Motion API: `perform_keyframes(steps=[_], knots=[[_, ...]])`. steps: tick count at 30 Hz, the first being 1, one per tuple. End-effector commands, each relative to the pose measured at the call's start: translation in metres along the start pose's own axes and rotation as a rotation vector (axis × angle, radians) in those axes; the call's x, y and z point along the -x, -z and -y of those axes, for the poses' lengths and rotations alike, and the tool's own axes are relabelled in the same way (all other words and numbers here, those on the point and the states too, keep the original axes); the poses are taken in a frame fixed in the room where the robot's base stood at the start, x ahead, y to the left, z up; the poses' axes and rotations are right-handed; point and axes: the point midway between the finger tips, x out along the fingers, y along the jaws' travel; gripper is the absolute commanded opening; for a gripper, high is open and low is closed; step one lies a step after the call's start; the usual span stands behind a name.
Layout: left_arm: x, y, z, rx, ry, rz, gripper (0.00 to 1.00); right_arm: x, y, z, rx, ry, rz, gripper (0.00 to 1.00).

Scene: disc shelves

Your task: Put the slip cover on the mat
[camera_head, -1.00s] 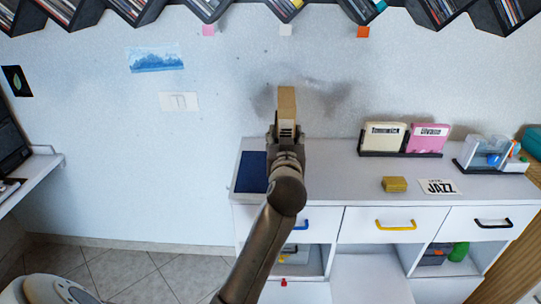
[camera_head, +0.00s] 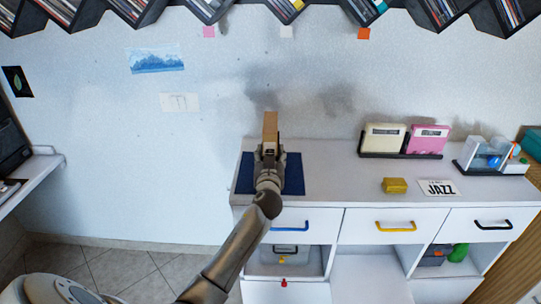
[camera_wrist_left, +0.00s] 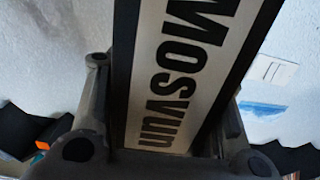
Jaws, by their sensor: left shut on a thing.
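The slip cover, a thin tan sleeve (camera_head: 270,128), is upright in my left gripper (camera_head: 269,150) in the head view. In the left wrist view the slip cover (camera_wrist_left: 185,75) fills the middle, and its white label reads "Mosvun". My left gripper is shut on it. The mat is a dark blue rectangle (camera_head: 293,178) on the left end of the white cabinet top. My gripper and wrist cover the mat's middle in the head view. I cannot tell how high the slip cover is above it. My right gripper is not in view.
Cream and pink sleeves stand in a black rack (camera_head: 400,155) on the white cabinet top (camera_head: 335,180). A yellow block (camera_head: 394,185), a JAZZ card (camera_head: 437,187) and a clear organizer (camera_head: 490,155) are farther right. The top between mat and yellow block is clear. Disc shelves hang above.

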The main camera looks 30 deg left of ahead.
Motion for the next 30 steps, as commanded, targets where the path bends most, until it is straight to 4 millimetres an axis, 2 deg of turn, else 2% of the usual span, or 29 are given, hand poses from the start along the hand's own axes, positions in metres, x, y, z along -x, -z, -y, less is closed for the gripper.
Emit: perform_keyframes(steps=[9,10,15,27,30], knots=[[0.000,-0.002,-0.001,0.001,-0.001,-0.003,0.23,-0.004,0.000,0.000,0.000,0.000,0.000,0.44],[0.000,-0.003,-0.001,0.001,-0.001,0.000,0.49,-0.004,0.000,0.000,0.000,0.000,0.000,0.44],[0.000,-0.002,-0.001,0.000,-0.001,0.000,0.69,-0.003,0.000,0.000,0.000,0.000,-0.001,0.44],[0.000,0.002,0.000,-0.001,0.000,0.000,0.69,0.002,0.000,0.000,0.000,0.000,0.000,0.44],[0.010,-0.002,-0.001,0.000,-0.002,0.002,0.69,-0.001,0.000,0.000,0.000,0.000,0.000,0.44]])
